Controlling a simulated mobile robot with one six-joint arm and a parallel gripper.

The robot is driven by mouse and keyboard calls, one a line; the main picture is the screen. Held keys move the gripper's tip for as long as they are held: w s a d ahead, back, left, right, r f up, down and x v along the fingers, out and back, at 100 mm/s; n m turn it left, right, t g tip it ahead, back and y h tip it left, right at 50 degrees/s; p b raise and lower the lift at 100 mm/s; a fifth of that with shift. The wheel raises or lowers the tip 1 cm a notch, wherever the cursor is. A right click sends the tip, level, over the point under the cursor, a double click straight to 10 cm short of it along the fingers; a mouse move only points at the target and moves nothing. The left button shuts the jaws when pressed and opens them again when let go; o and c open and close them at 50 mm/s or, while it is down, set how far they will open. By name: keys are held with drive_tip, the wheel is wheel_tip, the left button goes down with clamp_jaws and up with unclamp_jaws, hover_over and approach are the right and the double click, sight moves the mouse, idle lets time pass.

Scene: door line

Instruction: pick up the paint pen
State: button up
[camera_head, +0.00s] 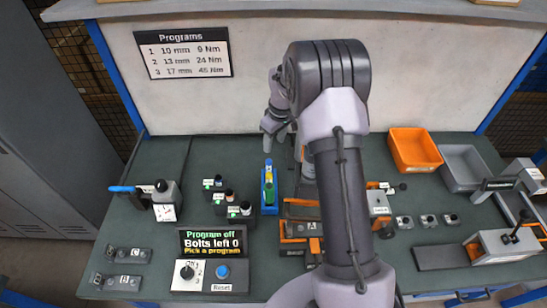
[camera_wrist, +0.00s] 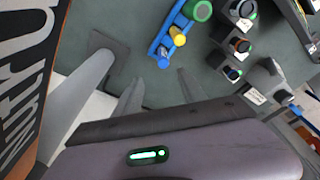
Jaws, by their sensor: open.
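A narrow blue holder (camera_head: 270,207) stands on the bench just left of my arm, with upright items in it topped blue (camera_head: 268,163), yellow and green (camera_head: 269,187). I cannot tell for certain which is the paint pen. In the wrist view the blue holder (camera_wrist: 162,42) shows at top centre, with the blue top (camera_wrist: 163,63), yellow top (camera_wrist: 180,40) and green top (camera_wrist: 199,10). My gripper (camera_head: 274,136) is open and empty, above and behind the holder, apart from it. Its fingers also show in the wrist view (camera_wrist: 160,92).
Several black sockets (camera_head: 230,195) stand left of the holder. A display (camera_head: 212,240) is in front of them. Orange-and-grey fixtures (camera_head: 300,228) sit right of the holder, partly hidden by my arm. An orange bin (camera_head: 414,150) and grey bin (camera_head: 465,167) are at the back right.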

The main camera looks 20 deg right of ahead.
sight(270, 162)
drive_tip(key=f, duration=0.3)
drive_tip(key=f+b, duration=0.1)
drive_tip(key=f, duration=0.3)
drive_tip(key=w+a+f, duration=0.1)
drive_tip(key=f, duration=0.2)
drive_tip(key=shift+a+f+b, duration=0.1)
drive_tip(key=shift+f+b, duration=0.15)
drive_tip(key=shift+b, duration=0.05)
drive_tip(key=f, duration=0.4)
drive_tip(key=f+b, duration=0.1)
drive_tip(key=f, duration=0.1)
drive_tip(key=shift+w+a, duration=0.15)
drive_tip(key=shift+w, duration=0.25)
drive_tip(key=shift+c, duration=0.2)
clamp_jaws()
